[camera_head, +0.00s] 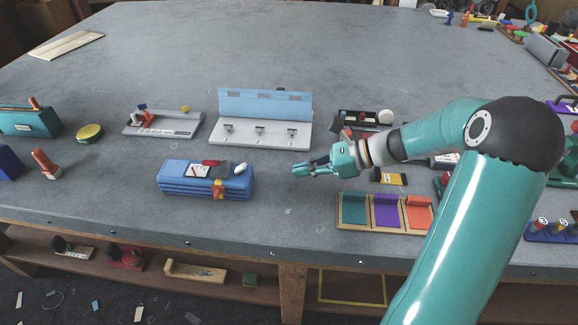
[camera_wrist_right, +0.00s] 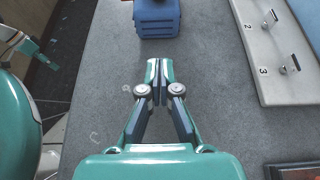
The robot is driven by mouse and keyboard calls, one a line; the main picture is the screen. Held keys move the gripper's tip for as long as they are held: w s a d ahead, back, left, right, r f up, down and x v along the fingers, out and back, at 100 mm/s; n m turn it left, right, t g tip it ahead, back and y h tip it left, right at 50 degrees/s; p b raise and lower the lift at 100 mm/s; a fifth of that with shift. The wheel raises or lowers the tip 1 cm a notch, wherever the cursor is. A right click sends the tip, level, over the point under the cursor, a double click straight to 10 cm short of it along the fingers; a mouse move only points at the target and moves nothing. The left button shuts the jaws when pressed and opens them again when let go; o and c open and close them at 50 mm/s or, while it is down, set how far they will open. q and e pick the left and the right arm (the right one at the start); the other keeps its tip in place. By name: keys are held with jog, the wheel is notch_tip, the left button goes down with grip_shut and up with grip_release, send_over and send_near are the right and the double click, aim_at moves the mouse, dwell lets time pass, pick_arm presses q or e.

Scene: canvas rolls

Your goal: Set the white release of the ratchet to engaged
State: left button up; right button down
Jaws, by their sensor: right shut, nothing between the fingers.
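A blue folded canvas bundle (camera_head: 180,185) lies on the grey table left of centre. On top are a dark grey ratchet-like piece (camera_head: 222,167), a small white part (camera_head: 240,168) that looks like the release, a red piece (camera_head: 210,162) and a white card (camera_head: 198,171). The release's setting is too small to tell. My right gripper (camera_head: 296,171) is shut and empty, over the table to the right of the bundle and apart from it. In the right wrist view its fingers (camera_wrist_right: 158,68) are together, with the bundle's blue end (camera_wrist_right: 158,20) ahead.
A white board with several metal hooks (camera_head: 246,133) and a light blue back panel stands behind. A wooden tray (camera_head: 371,230) with teal, purple and orange compartments is at the right front. A red-handled tool (camera_head: 45,160) stands at left. Bare table separates gripper and bundle.

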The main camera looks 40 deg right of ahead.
aim_at(244, 173)
jog(key=x, duration=0.8)
jog(key=shift+a, duration=0.15)
jog(key=shift+w+a+r+p, duration=0.8)
jog(key=shift+w+r+p, duration=0.15)
jog(key=shift+r+p, duration=0.1)
jog(key=shift+w+a+r, duration=0.1)
jog(key=shift+r, duration=0.15)
jog(key=shift+w, duration=0.15)
jog(key=shift+r, duration=0.15)
jog(key=shift+r+p, duration=0.1)
jog(key=shift+p, duration=0.35)
jog(key=shift+a+g+h, duration=0.1)
jog(key=shift+g+h, duration=0.2)
